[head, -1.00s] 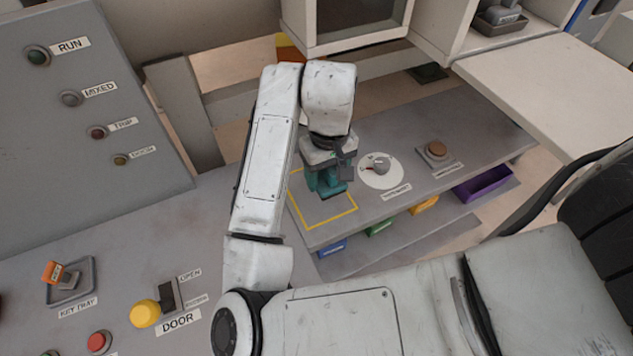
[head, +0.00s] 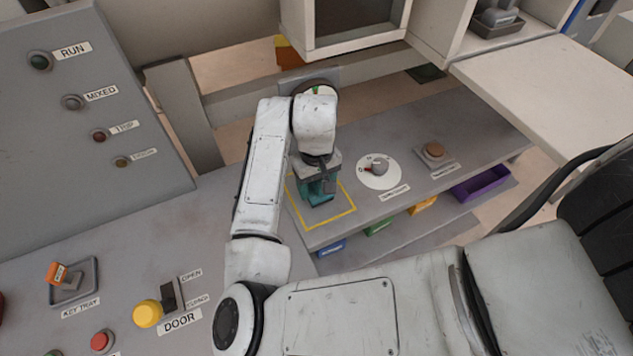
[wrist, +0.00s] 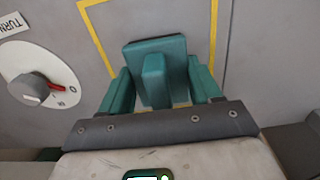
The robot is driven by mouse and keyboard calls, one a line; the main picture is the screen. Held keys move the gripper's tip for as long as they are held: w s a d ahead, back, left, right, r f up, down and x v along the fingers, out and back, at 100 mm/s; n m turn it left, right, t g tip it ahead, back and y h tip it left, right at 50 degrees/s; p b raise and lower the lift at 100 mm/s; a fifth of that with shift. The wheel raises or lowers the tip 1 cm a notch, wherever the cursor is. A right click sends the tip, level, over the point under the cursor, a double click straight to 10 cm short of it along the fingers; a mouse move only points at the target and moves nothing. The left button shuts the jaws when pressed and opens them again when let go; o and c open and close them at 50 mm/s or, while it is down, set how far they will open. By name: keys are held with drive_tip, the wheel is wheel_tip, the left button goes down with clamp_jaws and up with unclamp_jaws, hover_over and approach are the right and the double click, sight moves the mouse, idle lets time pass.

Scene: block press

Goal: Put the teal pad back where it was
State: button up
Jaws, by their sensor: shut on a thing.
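The teal pad (wrist: 176,52) is a square teal block with a raised rib in the wrist view. In the head view the pad (head: 320,199) shows partly under my wrist, over the yellow square outline (head: 334,222) on the grey bench. My gripper (head: 318,187) points down and is shut on the pad, with teal fingers on either side in the wrist view (wrist: 160,85). The yellow outline (wrist: 95,40) runs around the pad there, with its near part hidden. I cannot tell whether the pad touches the bench.
A white dial (head: 378,170) with a red mark sits right of the outline, with a brown button (head: 435,150) beyond it. Colored bins (head: 480,184) sit on a shelf below the bench edge. A white cabinet (head: 345,25) stands behind.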

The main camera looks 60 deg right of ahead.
drive_tip(key=o, duration=1)
drive_tip(key=shift+f, duration=0.1)
wheel_tip(320, 180, up, 12)
drive_tip(key=shift+r, duration=0.15)
drive_tip(key=shift+s, duration=0.1)
